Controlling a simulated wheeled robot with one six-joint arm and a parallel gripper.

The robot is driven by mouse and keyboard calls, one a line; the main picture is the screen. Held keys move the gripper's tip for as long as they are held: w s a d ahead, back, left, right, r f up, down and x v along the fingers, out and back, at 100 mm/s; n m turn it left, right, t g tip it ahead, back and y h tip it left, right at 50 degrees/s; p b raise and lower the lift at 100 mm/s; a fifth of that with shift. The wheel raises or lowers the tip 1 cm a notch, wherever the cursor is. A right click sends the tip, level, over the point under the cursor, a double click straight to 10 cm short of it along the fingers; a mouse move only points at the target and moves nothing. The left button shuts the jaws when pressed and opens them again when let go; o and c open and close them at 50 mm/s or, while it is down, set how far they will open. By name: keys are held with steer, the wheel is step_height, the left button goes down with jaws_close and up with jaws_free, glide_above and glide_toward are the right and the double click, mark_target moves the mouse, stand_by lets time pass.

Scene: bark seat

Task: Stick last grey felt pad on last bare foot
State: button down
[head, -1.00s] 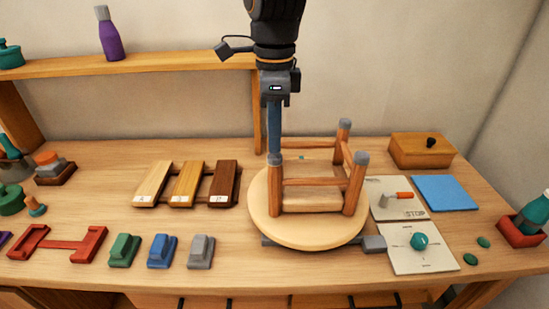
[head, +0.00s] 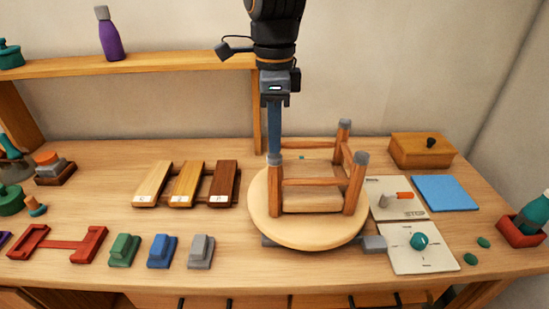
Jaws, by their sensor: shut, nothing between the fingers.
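An upside-down wooden stool (head: 312,199) rests on a round pale wooden disc (head: 262,226), legs pointing up. Grey caps show on the back right foot (head: 344,124), the front right foot (head: 361,158) and the front left foot (head: 275,159). The back left foot is hidden behind my gripper's blue fingers. My gripper (head: 274,151) points straight down, shut and empty, with its tips at or just above the front left foot. I cannot tell whether they touch it. No loose grey felt pad is clearly visible.
Wood sample strips (head: 187,184) lie left of the disc. Green, blue and grey blocks (head: 162,252) stand in front left.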

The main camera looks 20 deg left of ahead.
mark_target(274, 156)
steer(key=shift+d+f, duration=0.1)
steer(key=shift+f, duration=0.7)
stand_by(1.3)
steer(key=shift+r, duration=0.1)
step_height(274, 156, up, 6)
steer(key=p, duration=0.6)
steer(key=shift+s, duration=0.1)
stand_by(0.6)
